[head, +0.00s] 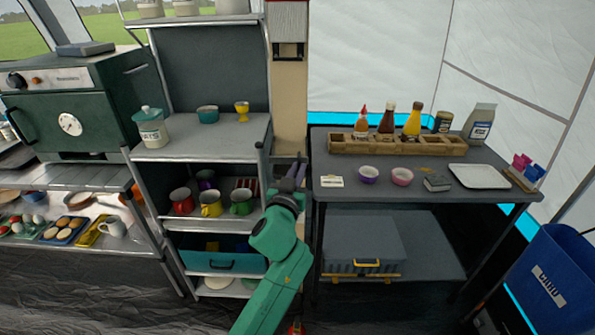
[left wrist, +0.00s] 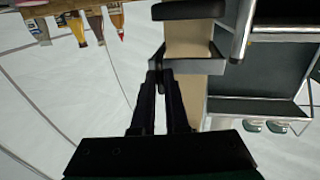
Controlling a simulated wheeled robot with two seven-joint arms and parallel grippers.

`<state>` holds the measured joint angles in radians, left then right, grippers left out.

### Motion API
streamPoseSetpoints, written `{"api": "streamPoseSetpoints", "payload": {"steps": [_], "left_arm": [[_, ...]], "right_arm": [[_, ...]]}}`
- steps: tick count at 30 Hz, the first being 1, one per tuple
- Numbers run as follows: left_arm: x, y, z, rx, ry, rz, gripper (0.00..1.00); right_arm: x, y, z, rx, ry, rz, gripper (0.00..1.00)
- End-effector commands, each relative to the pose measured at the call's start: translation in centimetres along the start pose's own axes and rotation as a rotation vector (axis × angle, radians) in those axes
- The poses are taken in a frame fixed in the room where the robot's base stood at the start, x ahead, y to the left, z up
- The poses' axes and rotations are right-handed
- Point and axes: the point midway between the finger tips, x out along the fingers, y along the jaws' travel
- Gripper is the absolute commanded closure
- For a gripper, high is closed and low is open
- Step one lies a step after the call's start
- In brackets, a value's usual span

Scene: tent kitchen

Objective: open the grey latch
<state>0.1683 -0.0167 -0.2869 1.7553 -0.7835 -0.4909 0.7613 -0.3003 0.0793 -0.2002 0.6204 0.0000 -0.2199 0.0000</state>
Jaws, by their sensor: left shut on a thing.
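My left arm comes up from the bottom of the head view, and my left gripper (head: 298,170) is at the beige post between the shelf unit and the dark table. In the left wrist view the two dark fingers (left wrist: 160,74) come together at the left end of a grey bracket-like piece, which looks like the grey latch (left wrist: 190,67), set across the beige post (left wrist: 188,38). The gripper is shut on that end; the fingers hide the part they grip. In the head view my gripper and arm largely cover the latch. My right gripper is in neither view.
The shelf unit with mugs (head: 211,203) stands close on the left of my arm. The dark table (head: 440,200) on the right bears a wooden bottle rack (head: 345,145), small bowls and a white tray (head: 480,177). A blue bin (head: 555,275) stands at far right.

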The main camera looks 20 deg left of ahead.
Motion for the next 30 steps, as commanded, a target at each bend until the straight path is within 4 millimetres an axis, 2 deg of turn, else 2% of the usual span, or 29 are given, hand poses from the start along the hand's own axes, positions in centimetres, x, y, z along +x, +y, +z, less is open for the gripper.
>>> {"api": "streamPoseSetpoints", "payload": {"steps": [20,26,30], "left_arm": [[-0.1,0.0,0.0,0.000,-0.002,0.009,1.00],[-0.6,-0.3,-0.4,0.003,-0.004,0.064,1.00],[-1.2,-0.7,-0.7,0.005,-0.007,0.141,1.00]], "right_arm": [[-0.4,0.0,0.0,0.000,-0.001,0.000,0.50],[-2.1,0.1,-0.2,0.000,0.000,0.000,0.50],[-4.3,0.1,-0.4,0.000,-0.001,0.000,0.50]]}}
